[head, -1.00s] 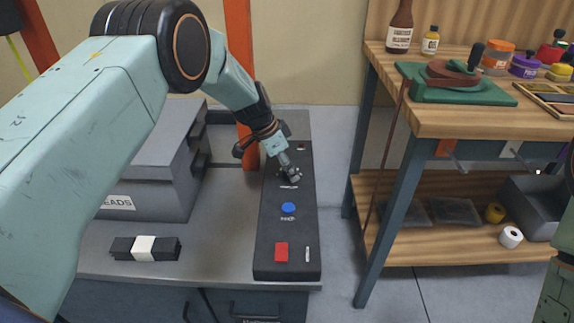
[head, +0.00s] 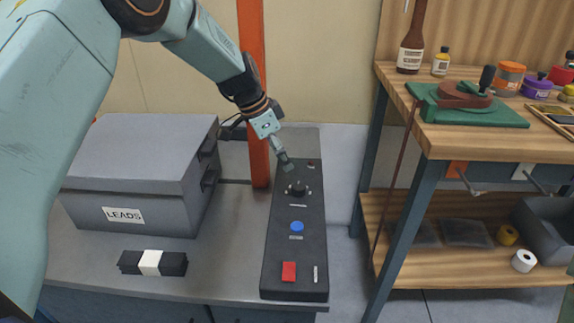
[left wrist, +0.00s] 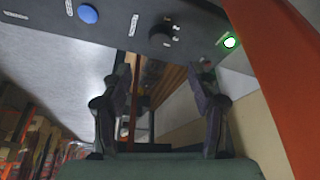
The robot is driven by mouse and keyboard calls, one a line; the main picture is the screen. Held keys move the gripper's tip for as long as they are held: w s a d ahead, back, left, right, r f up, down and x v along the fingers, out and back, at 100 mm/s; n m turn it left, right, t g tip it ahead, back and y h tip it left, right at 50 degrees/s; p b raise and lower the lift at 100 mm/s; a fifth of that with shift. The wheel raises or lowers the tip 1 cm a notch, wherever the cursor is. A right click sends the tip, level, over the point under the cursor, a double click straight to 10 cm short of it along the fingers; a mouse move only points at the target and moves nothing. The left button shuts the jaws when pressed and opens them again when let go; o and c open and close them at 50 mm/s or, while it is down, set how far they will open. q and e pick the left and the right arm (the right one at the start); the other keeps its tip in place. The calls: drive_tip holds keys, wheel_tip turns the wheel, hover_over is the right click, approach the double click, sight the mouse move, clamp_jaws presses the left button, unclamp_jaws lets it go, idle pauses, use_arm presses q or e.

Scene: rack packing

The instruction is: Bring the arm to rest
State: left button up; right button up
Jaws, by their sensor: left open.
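My left gripper (head: 283,158) is over the far end of the dark control panel (head: 293,248), just above and behind its black knob (head: 298,188). The knob shows clear of the fingers. In the left wrist view my left gripper (left wrist: 163,85) has its two fingers spread apart with nothing between them. The panel (left wrist: 195,22) crosses the top of that view, with the knob (left wrist: 163,31), a blue button (left wrist: 88,13) and a lit green-white lamp (left wrist: 230,42). My right gripper does not show.
A grey box labelled LEADS (head: 140,180) and a black bundle with a white band (head: 152,263) are on the bench left of the panel. An orange post (head: 252,95) rises close beside my left arm. A wooden workbench (head: 440,145) stands at right.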

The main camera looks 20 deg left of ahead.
sight(298, 186)
use_arm(q)
drive_tip(key=shift+s+a+r, duration=0.1)
drive_tip(key=shift+s+r, duration=0.05)
drive_tip(key=shift+r, duration=0.2)
drive_tip(key=shift+f, duration=0.1)
drive_tip(key=x, duration=1.2)
